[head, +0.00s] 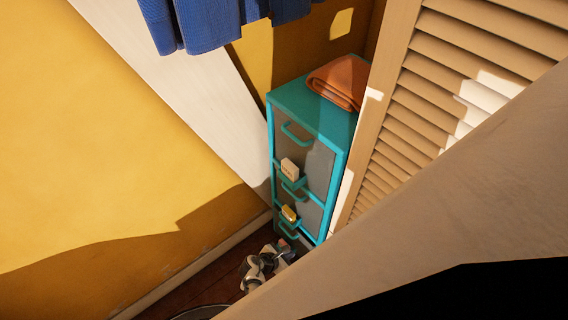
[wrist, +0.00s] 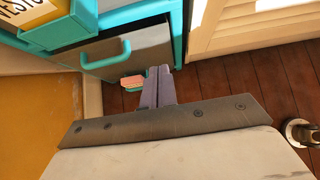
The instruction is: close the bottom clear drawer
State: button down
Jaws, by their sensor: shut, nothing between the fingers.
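The teal drawer unit (head: 324,126) stands in the corner with several grey see-through drawer fronts. The bottom clear drawer (head: 288,235) is low on it, with a teal handle; how far it stands out is hard to tell. In the wrist view the lower grey front (wrist: 145,48) and its teal handle (wrist: 105,52) lie just past my fingers. My gripper (wrist: 159,72) is shut and empty, low in front of the unit at its right side. Whether the fingertips touch the front cannot be told. In the head view my gripper is small near the floor.
A yellow box (wrist: 52,18) sits on a teal ledge above the lower front. A pink block (wrist: 133,82) lies beside my fingers. Louvred doors (head: 455,75) stand close right, a yellow wall (head: 90,150) left. An orange cloth (head: 340,80) lies on top.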

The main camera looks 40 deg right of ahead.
jog(key=d+f+b, duration=0.2)
jog(key=d+b, duration=0.1)
jog(key=d, duration=0.4)
jog(key=shift+w+f+b, duration=0.25)
jog(key=shift+f+b, duration=0.1)
jog(key=shift+d, duration=0.1)
jog(key=shift+w+d+r, duration=0.1)
jog(key=shift+w+d, duration=0.05)
jog(key=shift+d, duration=1.1)
